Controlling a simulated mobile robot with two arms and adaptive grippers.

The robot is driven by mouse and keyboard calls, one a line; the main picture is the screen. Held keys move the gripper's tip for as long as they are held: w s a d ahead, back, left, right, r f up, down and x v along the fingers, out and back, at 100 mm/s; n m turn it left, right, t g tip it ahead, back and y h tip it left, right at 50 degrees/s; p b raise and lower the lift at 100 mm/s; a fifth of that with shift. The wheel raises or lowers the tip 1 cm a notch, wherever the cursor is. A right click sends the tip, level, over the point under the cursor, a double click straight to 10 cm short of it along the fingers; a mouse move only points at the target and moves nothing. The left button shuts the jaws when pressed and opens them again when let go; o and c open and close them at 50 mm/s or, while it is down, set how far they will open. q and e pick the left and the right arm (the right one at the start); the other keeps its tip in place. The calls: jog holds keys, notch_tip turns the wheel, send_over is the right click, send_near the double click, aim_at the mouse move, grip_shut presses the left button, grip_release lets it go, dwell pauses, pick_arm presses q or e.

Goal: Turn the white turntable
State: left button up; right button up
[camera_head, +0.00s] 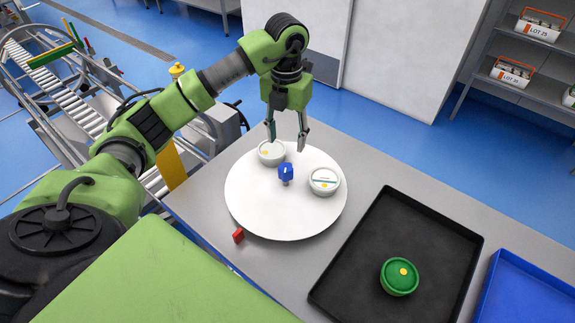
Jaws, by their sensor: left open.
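The white turntable (285,215) is a round disc on the grey table. A blue knob (286,172) stands near its middle. One white tub (266,156) sits at its back edge, and another white tub (324,184) with a yellow dot sits at its right. My left gripper (287,147) points down over the back of the disc, its fingers open and apart. The left finger is close to the back tub; I cannot tell whether they touch. Nothing is between the fingers. My right gripper is not in view.
A small red block (238,236) stands by the turntable's front left edge. A black tray (343,292) at right holds a green tub (399,277). A blue tray (524,290) lies further right. Shelves (541,80) stand at the back right, a roller conveyor (62,82) at left.

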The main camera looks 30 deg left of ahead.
aim_at(286, 166)
pick_arm(q)
notch_tip(286, 166, down, 11)
jog(key=p, duration=0.3)
jog(key=shift+f, duration=0.45)
grip_shut()
